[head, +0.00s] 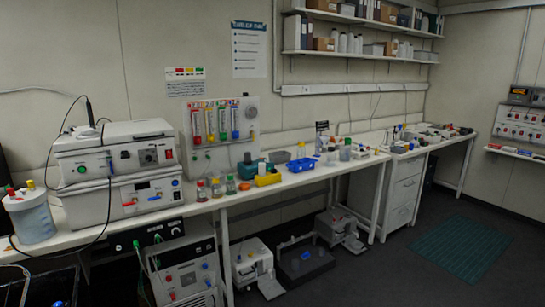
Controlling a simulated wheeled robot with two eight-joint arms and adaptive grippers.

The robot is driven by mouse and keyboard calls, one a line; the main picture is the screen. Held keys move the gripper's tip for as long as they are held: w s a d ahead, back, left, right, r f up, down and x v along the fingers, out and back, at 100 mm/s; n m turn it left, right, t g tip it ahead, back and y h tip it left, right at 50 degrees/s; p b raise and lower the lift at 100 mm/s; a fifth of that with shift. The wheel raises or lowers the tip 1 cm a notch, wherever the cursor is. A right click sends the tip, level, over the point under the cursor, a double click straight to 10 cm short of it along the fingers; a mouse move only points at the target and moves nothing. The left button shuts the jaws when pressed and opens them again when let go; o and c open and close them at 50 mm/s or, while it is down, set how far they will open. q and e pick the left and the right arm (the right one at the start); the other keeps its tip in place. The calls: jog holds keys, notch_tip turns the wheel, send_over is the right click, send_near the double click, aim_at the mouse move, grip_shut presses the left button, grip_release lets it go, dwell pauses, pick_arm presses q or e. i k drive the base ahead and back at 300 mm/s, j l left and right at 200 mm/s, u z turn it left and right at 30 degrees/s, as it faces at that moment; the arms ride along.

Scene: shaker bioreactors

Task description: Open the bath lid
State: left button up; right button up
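Neither of my grippers is in view. No thing here is clearly marked as the bath. Two stacked white instrument boxes stand on the bench at the left. The upper box (115,155) has a flat pale top (118,133) that looks shut, with a dark probe and cable at its back left. The lower box (125,196) has a blue display and knobs. I cannot tell which of these tops is the bath lid.
A capped vessel (31,215) stands left of the boxes, with a cable hanging nearby. The floor (365,272) at the right is open around a green mat (458,248).

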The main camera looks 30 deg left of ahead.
aim_at(118, 132)
jog(key=i+u, duration=0.4)
jog(key=i+l+u, duration=0.1)
jog(key=i+u, duration=0.35)
jog(key=i+j+u, duration=0.1)
jog(key=i+u, duration=0.3)
jog(key=i, duration=0.25)
jog(key=i+l+u, duration=0.1)
jog(key=i+u, duration=0.3)
jog(key=i, duration=0.25)
